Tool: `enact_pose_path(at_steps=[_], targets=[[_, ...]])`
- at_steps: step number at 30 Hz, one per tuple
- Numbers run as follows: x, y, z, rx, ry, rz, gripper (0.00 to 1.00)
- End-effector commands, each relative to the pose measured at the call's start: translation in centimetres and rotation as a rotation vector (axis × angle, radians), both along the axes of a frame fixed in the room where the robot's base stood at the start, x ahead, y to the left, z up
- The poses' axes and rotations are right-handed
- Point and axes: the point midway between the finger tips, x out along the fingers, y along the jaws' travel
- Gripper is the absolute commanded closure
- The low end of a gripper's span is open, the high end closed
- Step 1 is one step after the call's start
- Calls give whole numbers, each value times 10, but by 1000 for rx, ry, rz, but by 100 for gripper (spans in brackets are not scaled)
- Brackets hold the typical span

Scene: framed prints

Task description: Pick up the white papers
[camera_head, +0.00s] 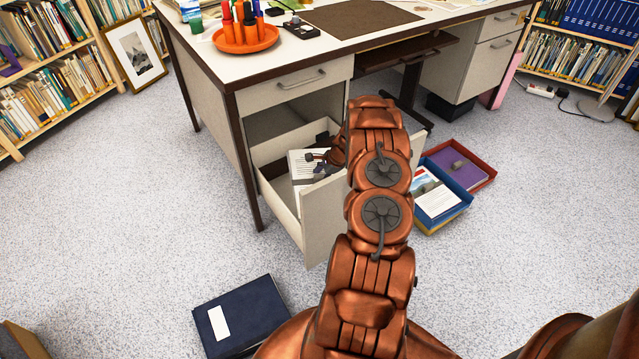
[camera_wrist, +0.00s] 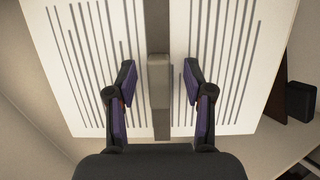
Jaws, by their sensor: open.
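The white papers (camera_head: 299,178) lie inside the open lower drawer (camera_head: 283,208) of the desk. In the wrist view the papers (camera_wrist: 225,50) fill most of the picture, with dark printed lines. A grey-brown strip with a raised block (camera_wrist: 159,85) runs down their middle. My gripper (camera_head: 316,162) reaches into the drawer over the papers. In the wrist view my gripper (camera_wrist: 158,88) is open, with one finger on each side of the strip. I cannot tell whether the fingertips touch the papers. My arm hides part of the drawer in the head view.
The drawer front and walls surround my gripper closely. A dark object (camera_wrist: 301,102) sits beside the papers. The desk top (camera_head: 290,50) is above, with an orange pen holder (camera_head: 246,38). A blue tray (camera_head: 440,200) and a dark blue binder (camera_head: 242,315) lie on the floor.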

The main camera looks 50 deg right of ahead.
Motion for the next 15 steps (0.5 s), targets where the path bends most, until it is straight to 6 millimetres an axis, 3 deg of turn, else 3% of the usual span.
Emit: enact_pose_path(at_steps=[3, 15], targets=[[0, 0, 0, 0, 0, 0, 49], [-1, 1, 0, 1, 2, 1, 91]])
